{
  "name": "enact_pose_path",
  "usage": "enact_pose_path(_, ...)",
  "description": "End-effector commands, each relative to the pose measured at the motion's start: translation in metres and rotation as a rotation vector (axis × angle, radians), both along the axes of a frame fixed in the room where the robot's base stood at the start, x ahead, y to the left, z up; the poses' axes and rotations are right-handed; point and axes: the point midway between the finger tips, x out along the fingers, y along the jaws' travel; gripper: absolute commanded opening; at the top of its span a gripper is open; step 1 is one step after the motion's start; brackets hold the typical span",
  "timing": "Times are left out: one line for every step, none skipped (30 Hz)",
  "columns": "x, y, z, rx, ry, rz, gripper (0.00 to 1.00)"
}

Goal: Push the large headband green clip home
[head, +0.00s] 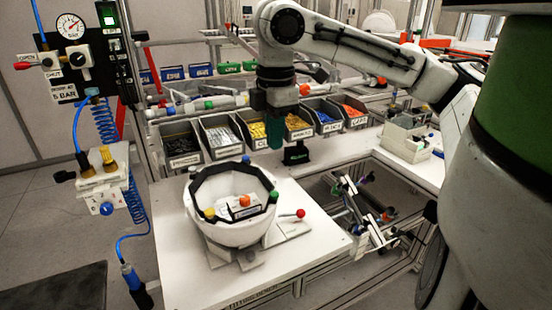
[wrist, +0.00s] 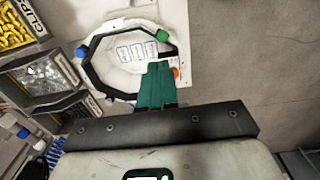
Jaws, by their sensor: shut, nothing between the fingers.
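A white helmet shell (head: 235,232) sits open side up on the bench, with a black headband (head: 200,186) around its inside rim. The green clip (head: 273,197) is on the right side of the headband; it also shows in the wrist view (wrist: 163,36). I cannot tell how deep it sits. My gripper (head: 275,145) has dark green fingers, shut and empty, pointing down above and behind the shell. In the wrist view the fingers (wrist: 160,66) overlap part of the headband, and the green clip shows just beyond their tips.
A blue clip (head: 246,160) and a yellow clip (head: 210,213) are on the same headband. A red-knobbed lever (head: 300,213) sticks out right of the shell. Part bins (head: 222,138) stand in a row behind. The white bench top (head: 200,285) is clear in front.

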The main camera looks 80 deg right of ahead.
Motion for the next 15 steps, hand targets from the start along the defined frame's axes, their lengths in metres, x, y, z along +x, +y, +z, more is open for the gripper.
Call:
enact_pose_path(0.001, 0.0, 0.006, -0.001, -0.001, 0.0, 0.0)
enact_pose_path(0.001, 0.0, 0.009, 0.0, 0.0, -0.001, 0.0)
enact_pose_path(0.001, 0.0, 0.012, -0.001, -0.001, -0.001, 0.0)
enact_pose_path(0.001, 0.0, 0.015, 0.001, -0.001, 0.0, 0.0)
enact_pose_path(0.001, 0.0, 0.016, 0.001, -0.001, 0.0, 0.0)
enact_pose_path(0.0, 0.0, 0.018, 0.001, -0.001, 0.001, 0.0)
enact_pose_path(0.0, 0.0, 0.019, 0.001, 0.001, 0.001, 0.0)
enact_pose_path(0.0, 0.0, 0.02, 0.001, 0.001, 0.001, 0.0)
enact_pose_path(0.0, 0.0, 0.02, 0.0, 0.0, 0.001, 0.0)
enact_pose_path(0.0, 0.0, 0.02, 0.0, 0.0, 0.001, 0.0)
enact_pose_path(0.0, 0.0, 0.02, 0.0, 0.0, 0.001, 0.0)
enact_pose_path(0.0, 0.0, 0.02, 0.0, 0.0, 0.001, 0.0)
enact_pose_path(0.0, 0.0, 0.02, 0.0, 0.0, 0.001, 0.0)
enact_pose_path(0.0, 0.0, 0.02, 0.0, 0.0, 0.001, 0.0)
enact_pose_path(0.0, 0.0, 0.02, 0.0, 0.0, 0.001, 0.0)
